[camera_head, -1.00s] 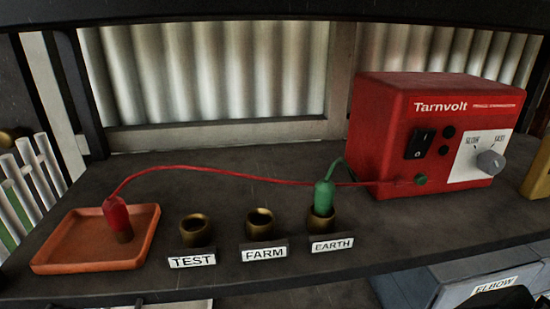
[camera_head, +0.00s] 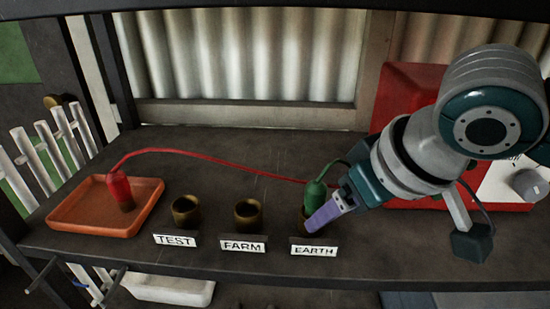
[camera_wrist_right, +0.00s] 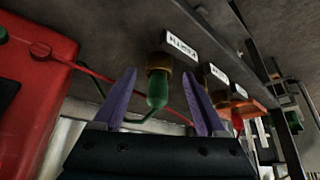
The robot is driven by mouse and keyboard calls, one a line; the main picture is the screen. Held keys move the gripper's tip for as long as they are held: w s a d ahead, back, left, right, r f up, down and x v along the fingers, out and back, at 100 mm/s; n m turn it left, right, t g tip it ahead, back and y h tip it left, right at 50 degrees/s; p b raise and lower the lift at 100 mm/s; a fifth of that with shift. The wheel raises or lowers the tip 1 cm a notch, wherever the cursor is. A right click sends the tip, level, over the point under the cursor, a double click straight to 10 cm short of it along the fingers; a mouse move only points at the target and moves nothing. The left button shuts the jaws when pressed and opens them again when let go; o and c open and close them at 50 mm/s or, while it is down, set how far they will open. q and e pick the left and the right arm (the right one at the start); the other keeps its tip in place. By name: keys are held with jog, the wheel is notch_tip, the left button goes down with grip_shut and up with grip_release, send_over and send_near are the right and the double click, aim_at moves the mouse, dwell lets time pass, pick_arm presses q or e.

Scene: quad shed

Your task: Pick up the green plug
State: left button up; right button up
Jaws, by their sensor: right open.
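The green plug (camera_head: 315,194) stands upright in the brass socket (camera_head: 304,222) behind the EARTH label (camera_head: 313,251). A green cable leads from its top. My right gripper (camera_head: 318,214) reaches in from the right, with its purple finger in front of the plug and socket. In the right wrist view, the green plug (camera_wrist_right: 157,92) lies between the two spread purple fingers of the right gripper (camera_wrist_right: 160,90), with gaps on both sides. The fingers are open and empty. My left gripper is not in view.
A red plug (camera_head: 120,188) with a red cable stands in an orange tray (camera_head: 80,222) at the left. Brass sockets sit behind the TEST (camera_head: 186,210) and FARM (camera_head: 248,213) labels. The red Tarnvolt box (camera_head: 405,95) is partly hidden behind my right arm.

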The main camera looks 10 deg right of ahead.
aim_at(322, 191)
jog(key=w, duration=0.2)
jog(key=w+a, duration=0.1)
jog(key=w, duration=0.1)
jog(key=shift+a+b, duration=0.15)
jog(key=shift+b, duration=0.15)
jog(key=shift+w+a+f, duration=0.1)
jog(key=shift+w, duration=0.25)
jog(key=shift+w+f, duration=0.15)
jog(key=shift+f, duration=0.2)
grip_shut()
